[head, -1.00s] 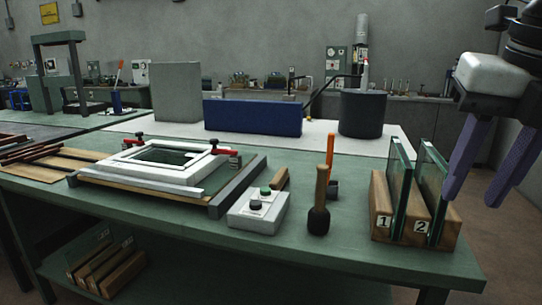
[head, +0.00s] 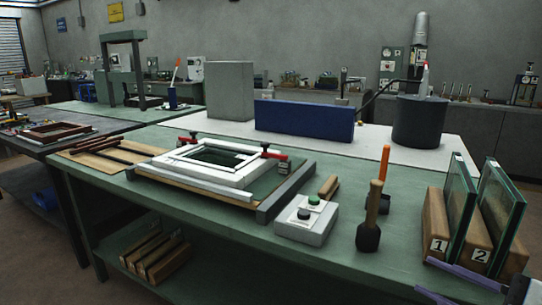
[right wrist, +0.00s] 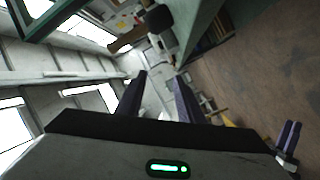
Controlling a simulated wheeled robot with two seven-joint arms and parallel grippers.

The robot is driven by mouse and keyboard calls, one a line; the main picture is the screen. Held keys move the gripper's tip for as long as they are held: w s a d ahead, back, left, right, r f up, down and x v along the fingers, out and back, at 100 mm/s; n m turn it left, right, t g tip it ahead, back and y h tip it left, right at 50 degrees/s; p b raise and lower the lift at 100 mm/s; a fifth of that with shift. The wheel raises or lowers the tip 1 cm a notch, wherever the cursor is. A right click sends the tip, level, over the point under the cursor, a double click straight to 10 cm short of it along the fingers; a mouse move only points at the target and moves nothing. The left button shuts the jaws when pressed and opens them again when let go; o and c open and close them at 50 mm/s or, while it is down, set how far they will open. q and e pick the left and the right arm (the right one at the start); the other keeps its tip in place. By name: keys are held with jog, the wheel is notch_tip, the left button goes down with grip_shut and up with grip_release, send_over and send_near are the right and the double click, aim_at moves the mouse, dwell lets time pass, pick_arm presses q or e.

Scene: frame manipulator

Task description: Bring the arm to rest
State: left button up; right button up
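My right gripper (head: 422,276) is low at the bottom right corner of the head view, in front of the numbered wooden blocks. Its purple fingers point left and are apart. In the right wrist view its fingers (right wrist: 160,76) are also spread, with nothing between them. My left gripper is not in the head view. A small pair of purple fingers (right wrist: 290,137) at the right edge of the right wrist view looks like it; their gap is too small to judge.
Wooden blocks holding glass panes (head: 463,207) stand at the bench's right end, close behind the right gripper. Open floor shows in the right wrist view (right wrist: 260,70).

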jog(key=s+a+f+m+h, duration=0.1)
jog(key=s+f+m+h, duration=0.2)
jog(key=f, duration=0.4)
jog(key=s+f+m+h+p, duration=0.1)
jog(key=s+f+m+h, duration=0.15)
jog(key=f+m, duration=0.35)
jog(key=s+a+f+m+h, duration=0.1)
jog(key=f+m+h, duration=0.2)
jog(key=f, duration=0.5)
jog(key=s+a+f+m+g, duration=0.4)
jog(key=s+a+f, duration=0.7)
jog(key=s+a, duration=0.1)
jog(key=shift+s+a+f+m+g+p, duration=0.2)
jog(key=shift+a+f+m+g+p, duration=0.15)
jog(key=shift+a, duration=0.25)
jog(key=shift+r, duration=0.15)
jog(key=shift+c, duration=0.4)
